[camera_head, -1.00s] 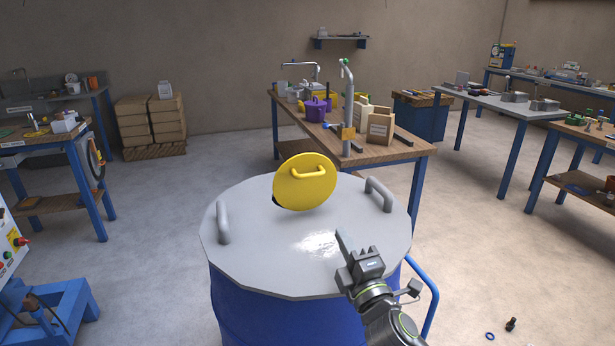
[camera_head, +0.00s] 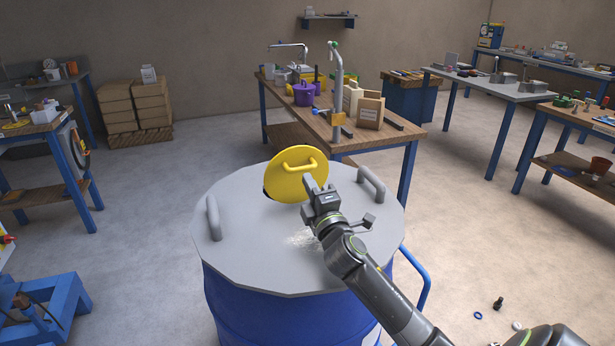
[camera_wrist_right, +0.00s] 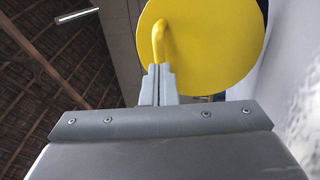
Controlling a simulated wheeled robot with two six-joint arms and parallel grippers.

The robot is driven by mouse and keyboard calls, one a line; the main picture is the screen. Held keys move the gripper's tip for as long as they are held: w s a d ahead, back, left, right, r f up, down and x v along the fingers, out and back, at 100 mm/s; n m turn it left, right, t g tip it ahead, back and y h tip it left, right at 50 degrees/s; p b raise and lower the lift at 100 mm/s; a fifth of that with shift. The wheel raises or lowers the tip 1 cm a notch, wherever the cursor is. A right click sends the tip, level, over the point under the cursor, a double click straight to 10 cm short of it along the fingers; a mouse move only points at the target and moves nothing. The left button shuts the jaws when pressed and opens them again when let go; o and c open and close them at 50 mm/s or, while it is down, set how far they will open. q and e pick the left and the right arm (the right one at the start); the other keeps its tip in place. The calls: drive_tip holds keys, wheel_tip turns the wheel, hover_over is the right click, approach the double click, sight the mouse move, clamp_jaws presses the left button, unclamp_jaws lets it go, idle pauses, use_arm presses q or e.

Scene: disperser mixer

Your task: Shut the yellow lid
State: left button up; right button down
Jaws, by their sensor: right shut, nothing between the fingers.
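The round yellow lid (camera_head: 296,172) stands tilted up on the grey top (camera_head: 255,225) of a blue drum (camera_head: 262,308). Its handle (camera_head: 299,164) faces my side. My right gripper (camera_head: 312,182) is shut and empty, with its fingertips in front of the lid's lower right part, close to the handle. In the right wrist view the shut fingers (camera_wrist_right: 158,85) point at the yellow lid (camera_wrist_right: 205,45), and the handle (camera_wrist_right: 158,40) shows just beyond the tips. I cannot tell if they touch. My left gripper is not in view.
Two grey handles, left (camera_head: 214,218) and right (camera_head: 371,182), rise from the drum top beside the lid. A wooden workbench (camera_head: 375,138) with tools and a purple pot (camera_head: 303,94) stands behind.

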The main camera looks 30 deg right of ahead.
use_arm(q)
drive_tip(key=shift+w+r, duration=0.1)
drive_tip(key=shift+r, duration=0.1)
use_arm(e)
drive_tip(key=shift+x, duration=0.85)
